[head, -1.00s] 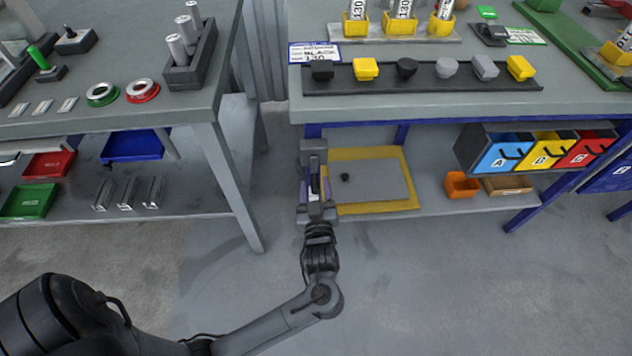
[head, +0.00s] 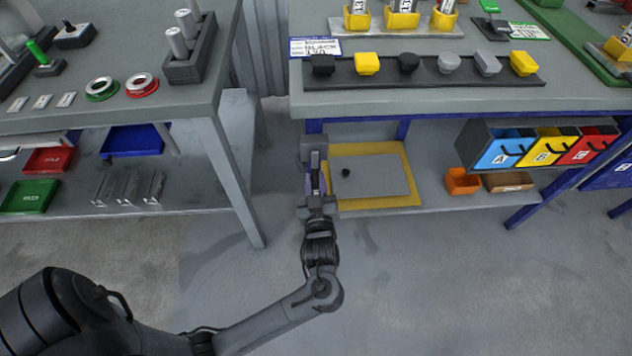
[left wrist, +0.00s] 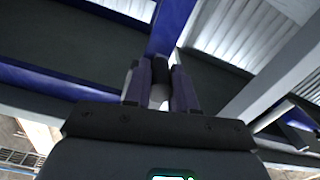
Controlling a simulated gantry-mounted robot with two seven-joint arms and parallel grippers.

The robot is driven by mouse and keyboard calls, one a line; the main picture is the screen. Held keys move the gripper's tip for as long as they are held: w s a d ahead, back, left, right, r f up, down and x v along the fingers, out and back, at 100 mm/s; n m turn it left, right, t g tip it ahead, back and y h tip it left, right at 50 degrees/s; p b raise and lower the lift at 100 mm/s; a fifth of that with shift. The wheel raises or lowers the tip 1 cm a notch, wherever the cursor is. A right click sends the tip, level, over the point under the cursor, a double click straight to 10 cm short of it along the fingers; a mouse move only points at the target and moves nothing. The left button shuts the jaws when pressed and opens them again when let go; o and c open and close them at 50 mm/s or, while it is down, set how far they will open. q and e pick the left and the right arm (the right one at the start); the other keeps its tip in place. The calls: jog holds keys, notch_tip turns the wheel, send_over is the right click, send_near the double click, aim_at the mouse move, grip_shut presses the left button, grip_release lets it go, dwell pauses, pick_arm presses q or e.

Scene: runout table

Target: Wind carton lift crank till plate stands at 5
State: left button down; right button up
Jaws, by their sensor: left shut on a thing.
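The carton lift is on the low shelf under the right bench in the head view. Its flat grey plate (head: 375,178) has a small black knob (head: 346,173) on top and a yellow surround (head: 400,203). A grey upright housing (head: 312,147) stands at its left edge. My left gripper (head: 315,183) is beside that left edge. The rest of the crank is hidden, and no scale number is readable. My right gripper is out of view.
The right bench top (head: 430,104) overhangs the lift, with a blue leg (head: 403,130) behind it. An orange bin (head: 462,181) sits right of the lift. The left bench leg (head: 237,185) stands to the left, with open floor between the benches.

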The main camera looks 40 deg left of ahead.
pick_arm(q)
jog(key=shift+s+r+p, duration=0.1)
jog(key=shift+p, duration=0.35)
jog(key=shift+s+a+r+m+p, duration=0.3)
jog(key=shift+m+p, duration=0.85)
jog(key=shift+p, duration=1.15)
jog(key=shift+s+a+r+m+p, duration=0.1)
jog(key=shift+s+a+m+p, duration=0.4)
jog(key=shift+m+p, duration=1.25)
jog(key=shift+s+a+r+m+p, duration=0.2)
jog(key=shift+s+a+m+p, duration=0.3)
jog(key=shift+p, duration=2.35)
jog(key=shift+w, duration=0.15)
jog(key=c, duration=0.9)
grip_release()
jog(key=shift+f, duration=0.1)
jog(key=shift+d, duration=0.1)
